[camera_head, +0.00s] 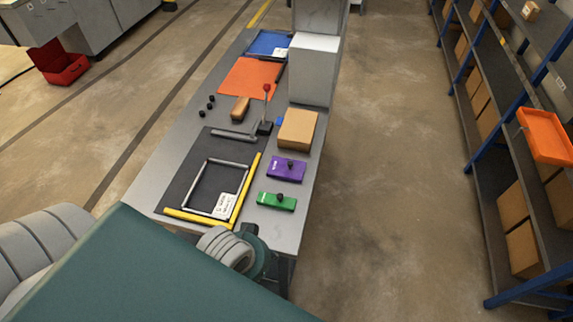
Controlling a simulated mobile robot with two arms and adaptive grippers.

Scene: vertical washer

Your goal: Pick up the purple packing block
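The purple packing block (287,170) lies on the right side of the grey workbench. It is a flat block with a black knob on top and pale lettering on its side. A similar green block (277,201) with a black knob lies nearer to me. Parts of my arms show at the lower left and at the bench's near edge. I can make out no gripper fingers on either arm. Nothing of mine touches the purple block.
A cardboard box (298,129) stands just behind the purple block. A black mat (173,189) with a metal frame and yellow bars lies left. The floor right of the workbench (311,180) is clear up to the shelves.

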